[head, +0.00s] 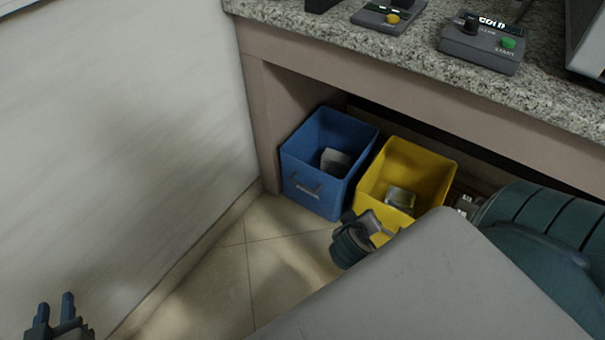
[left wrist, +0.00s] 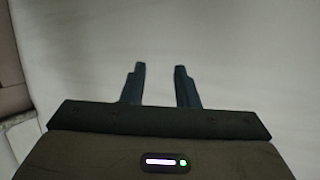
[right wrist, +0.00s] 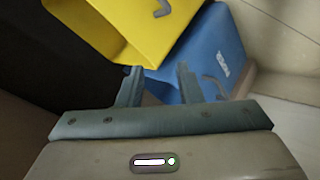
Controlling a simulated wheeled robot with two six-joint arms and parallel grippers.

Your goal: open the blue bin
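The blue bin (head: 300,188) stands under the counter in the head view, at the left end. Its top is open and a grey item lies inside. Its front has a handle (head: 304,183), which also shows in the right wrist view (right wrist: 215,86). My left gripper (head: 53,306) is open and empty at the lower left, in front of the pale wall, far from the bin.
An open yellow bin (head: 439,172) stands right beside the blue one, with an item inside. Above is a granite counter (head: 390,45) with control boxes (head: 482,44). A pale wall (head: 110,130) bounds the left. The tiled floor (head: 240,270) before the blue bin is clear.

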